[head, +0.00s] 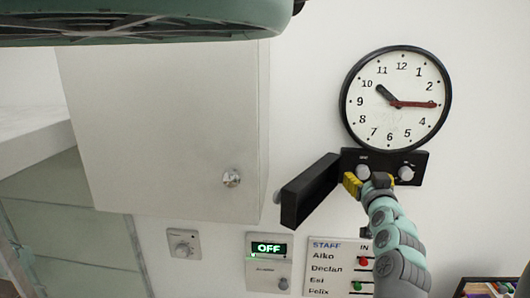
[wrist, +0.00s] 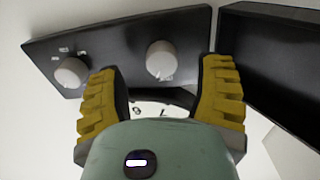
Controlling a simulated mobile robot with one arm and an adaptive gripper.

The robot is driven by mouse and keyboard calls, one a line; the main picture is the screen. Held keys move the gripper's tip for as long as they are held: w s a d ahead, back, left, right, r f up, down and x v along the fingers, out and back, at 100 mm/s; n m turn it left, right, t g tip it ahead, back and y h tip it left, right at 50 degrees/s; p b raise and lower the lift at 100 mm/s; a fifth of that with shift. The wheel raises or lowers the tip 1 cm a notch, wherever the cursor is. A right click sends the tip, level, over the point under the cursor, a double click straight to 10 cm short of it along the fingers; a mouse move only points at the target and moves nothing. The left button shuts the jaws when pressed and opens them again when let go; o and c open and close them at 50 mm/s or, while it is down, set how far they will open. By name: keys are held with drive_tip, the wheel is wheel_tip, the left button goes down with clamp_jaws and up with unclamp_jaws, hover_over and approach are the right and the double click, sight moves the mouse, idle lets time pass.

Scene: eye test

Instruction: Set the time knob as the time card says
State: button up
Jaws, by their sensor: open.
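A round wall clock (head: 420,75) has its short black hand towards 10 and its long red hand at 3. Below it is a black panel (head: 420,157) with two pale knobs, the left one (head: 363,172) and the right one (head: 406,173). Their labels are too small to read, so I cannot tell which is the time knob. My gripper (head: 372,182) is open in front of the panel. In the wrist view, the left knob (wrist: 160,58) shows between its yellow fingertips (wrist: 158,72), apparently untouched; the other knob (wrist: 70,72) lies outside them. I see no time card.
A black cover (head: 310,190) stands open left of the panel, close to my gripper. Below are a staff board (head: 325,270), an "OFF" display unit (head: 268,268) and a small dial plate (head: 183,246). A pale cabinet (head: 160,130) is at left.

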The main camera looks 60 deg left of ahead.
sight(363, 172)
drive_tip(key=shift+w+a+r+p, duration=0.15)
drive_tip(key=shift+w+a+p, duration=0.15)
drive_tip(key=shift+a, duration=0.4)
drive_tip(key=shift+w+a+f, duration=0.2)
drive_tip(key=shift+w+a, duration=0.25)
clamp_jaws()
